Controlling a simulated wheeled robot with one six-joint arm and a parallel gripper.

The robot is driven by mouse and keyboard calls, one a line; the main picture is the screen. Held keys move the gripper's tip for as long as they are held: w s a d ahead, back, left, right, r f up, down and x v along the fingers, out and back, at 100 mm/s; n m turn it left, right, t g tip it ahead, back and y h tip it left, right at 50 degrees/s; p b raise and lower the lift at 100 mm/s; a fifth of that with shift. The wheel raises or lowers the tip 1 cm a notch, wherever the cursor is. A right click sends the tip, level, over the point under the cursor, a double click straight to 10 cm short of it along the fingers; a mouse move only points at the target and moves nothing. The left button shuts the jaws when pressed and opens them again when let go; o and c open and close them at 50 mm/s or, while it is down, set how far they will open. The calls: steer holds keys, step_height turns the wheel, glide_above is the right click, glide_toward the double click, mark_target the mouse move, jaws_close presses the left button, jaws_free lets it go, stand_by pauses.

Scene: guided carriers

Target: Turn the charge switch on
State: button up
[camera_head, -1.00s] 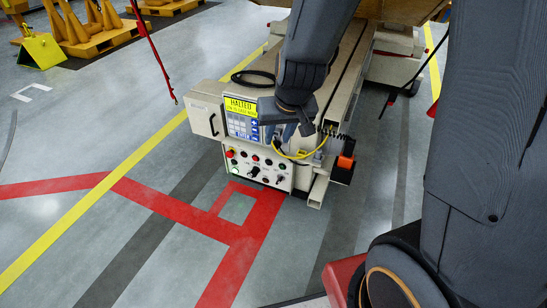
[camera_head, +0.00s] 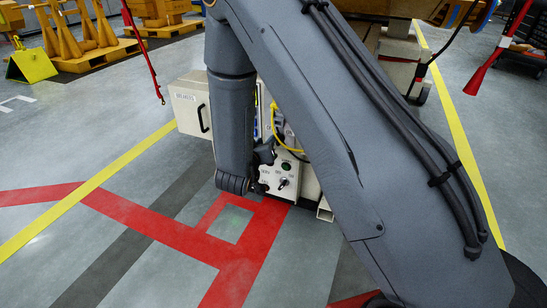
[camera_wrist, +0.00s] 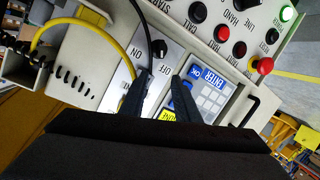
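A black rotary switch (camera_wrist: 158,47) sits on a pale plate marked ON and OFF in the wrist view. I cannot read CHARGE beside it. My gripper (camera_wrist: 161,76) is open and empty; its two dark fingers reach toward this plate, with the switch just beyond their tips, apart from them. In the head view my arm hides most of the carrier's control panel (camera_head: 274,186), and I cannot make out the fingertips there.
A keypad (camera_wrist: 208,98) lies beside the right finger, with red buttons and a lit green lamp (camera_wrist: 288,14) beyond. A yellow cable (camera_wrist: 85,22) loops at left. A cabinet with a handle (camera_head: 188,103) stands left of my arm. Floor in front is clear.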

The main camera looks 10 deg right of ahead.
mark_target(276, 143)
step_height(276, 143, down, 6)
steer(key=t+h+b, duration=0.1)
steer(key=h+b, duration=0.2)
steer(key=b, duration=0.2)
steer(key=b+x, duration=0.1)
steer(key=x, duration=0.3)
steer(key=b+x, duration=0.1)
steer(key=x, duration=0.1)
steer(key=shift+w+d+r+b, duration=0.15)
steer(key=shift+d+r+b, duration=0.1)
steer(key=shift+d+b, duration=0.15)
steer(key=shift+w+d+r, duration=0.1)
steer(key=shift+w+d, duration=0.25)
steer(key=shift+w, duration=0.15)
jaws_close()
